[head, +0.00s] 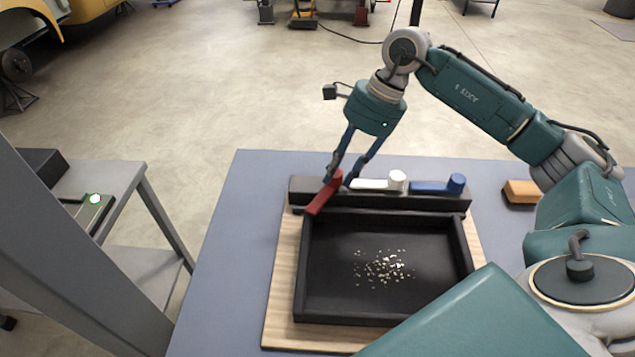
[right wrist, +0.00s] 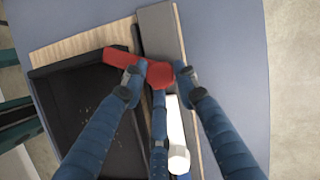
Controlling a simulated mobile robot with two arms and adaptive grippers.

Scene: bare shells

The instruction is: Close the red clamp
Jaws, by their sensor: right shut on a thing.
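The red clamp (head: 322,194) is a lever at the left end of the black bar (head: 440,202) behind the tray. Its arm slants forward over the tray's back left corner, unlike the white and blue levers, which lie along the bar. In the right wrist view the red clamp (right wrist: 122,60) points left across the bar. My right gripper (head: 343,177) is shut on the red clamp, with its fingertips (right wrist: 160,75) on both sides of the lever's thick end. My left gripper is not in view.
A white lever (head: 375,183) and a blue lever (head: 438,185) lie on the bar to the right. The black tray (head: 385,318) holds small pale bits and rests on a wooden board (head: 284,290). A brown block (head: 521,191) is on the table at right.

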